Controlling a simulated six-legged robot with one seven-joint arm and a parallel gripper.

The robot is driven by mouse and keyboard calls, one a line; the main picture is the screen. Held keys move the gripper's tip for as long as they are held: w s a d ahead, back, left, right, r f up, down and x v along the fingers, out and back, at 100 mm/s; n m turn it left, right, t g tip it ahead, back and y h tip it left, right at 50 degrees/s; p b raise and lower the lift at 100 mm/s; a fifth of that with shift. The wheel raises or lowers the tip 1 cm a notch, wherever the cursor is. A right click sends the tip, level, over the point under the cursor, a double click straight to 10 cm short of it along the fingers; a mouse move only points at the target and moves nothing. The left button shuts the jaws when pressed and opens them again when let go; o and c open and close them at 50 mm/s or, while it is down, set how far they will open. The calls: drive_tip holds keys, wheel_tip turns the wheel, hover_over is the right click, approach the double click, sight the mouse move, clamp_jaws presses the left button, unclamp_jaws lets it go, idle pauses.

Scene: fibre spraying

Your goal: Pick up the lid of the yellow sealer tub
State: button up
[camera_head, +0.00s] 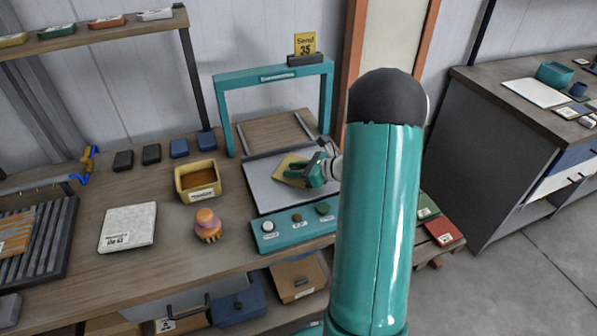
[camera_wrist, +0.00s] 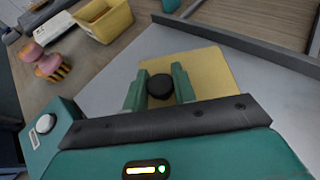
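The yellow sealer tub (camera_head: 200,193) stands uncovered on the bench with brown contents showing. It is at the upper left of the wrist view (camera_wrist: 104,24). The lid (camera_head: 287,169) is a flat yellow square with a round black knob (camera_wrist: 160,86), lying over the grey plate; it also shows in the wrist view (camera_wrist: 213,70). My gripper (camera_head: 306,173) is at the lid. In the wrist view its green fingers (camera_wrist: 160,76) stand on either side of the knob, very close to it. I cannot tell whether they press on it.
A teal frame (camera_head: 222,118) stands around the back of the grey plate (camera_head: 263,190), with a teal button panel (camera_head: 283,236) in front. A pink and orange brush-like object (camera_head: 208,225) and a white pad (camera_head: 128,227) are left of it. Small dark and blue blocks line the back.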

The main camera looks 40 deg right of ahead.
drive_tip(key=shift+c, duration=0.8)
drive_tip(key=shift+r, duration=0.55)
wheel_tip(320, 180, up, 2)
drive_tip(key=shift+r, duration=0.1)
drive_tip(key=s+a+r, duration=0.8)
drive_tip(key=a+r, duration=0.1)
drive_tip(key=a, duration=0.2)
drive_tip(key=shift+s+r, duration=0.35)
drive_tip(key=shift+w+a+f, duration=0.1)
drive_tip(key=shift+w+a, duration=0.1)
drive_tip(key=shift+w, duration=0.1)
